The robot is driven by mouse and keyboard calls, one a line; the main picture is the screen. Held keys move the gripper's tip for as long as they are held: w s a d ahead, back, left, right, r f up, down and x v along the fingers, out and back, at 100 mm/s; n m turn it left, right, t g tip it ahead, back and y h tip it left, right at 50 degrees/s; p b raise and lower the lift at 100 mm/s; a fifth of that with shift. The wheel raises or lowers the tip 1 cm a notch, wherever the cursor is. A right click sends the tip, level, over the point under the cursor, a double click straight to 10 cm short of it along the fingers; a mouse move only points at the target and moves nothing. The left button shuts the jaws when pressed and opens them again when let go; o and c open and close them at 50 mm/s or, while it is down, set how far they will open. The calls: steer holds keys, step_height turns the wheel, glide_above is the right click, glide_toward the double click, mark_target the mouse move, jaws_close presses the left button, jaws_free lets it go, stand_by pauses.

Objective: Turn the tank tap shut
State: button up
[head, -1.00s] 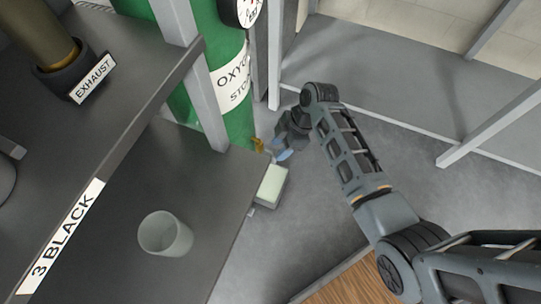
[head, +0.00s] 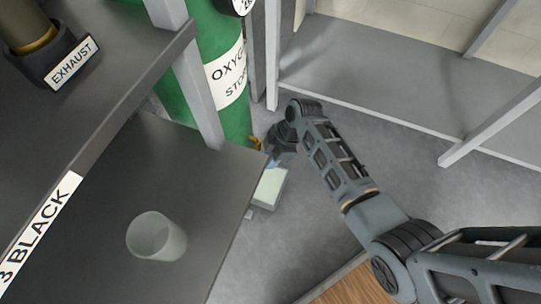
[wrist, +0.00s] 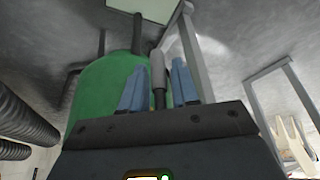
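The green oxygen tank (head: 225,80) stands behind the dark shelf unit, with a white label on its side. A small brass-yellow fitting (head: 256,143) shows low at the tank's right edge; I cannot tell for sure that it is the tap. My gripper (head: 271,160) is just right of this fitting, its blue fingertips partly hidden by the wrist. In the wrist view, the two blue fingers of my gripper (wrist: 158,85) stand apart. A grey rod-like part (wrist: 158,72) appears between them in front of the green tank (wrist: 100,90). Contact with it is unclear.
A pale green box (head: 270,187) is just below my gripper. A clear cup (head: 157,236) stands on the dark shelf (head: 200,190) at lower left. A grey upright post (head: 195,95) crosses in front of the tank. Open grey floor (head: 310,210) lies to the right.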

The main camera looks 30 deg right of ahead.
jaws_close()
steer(key=shift+s, duration=0.1)
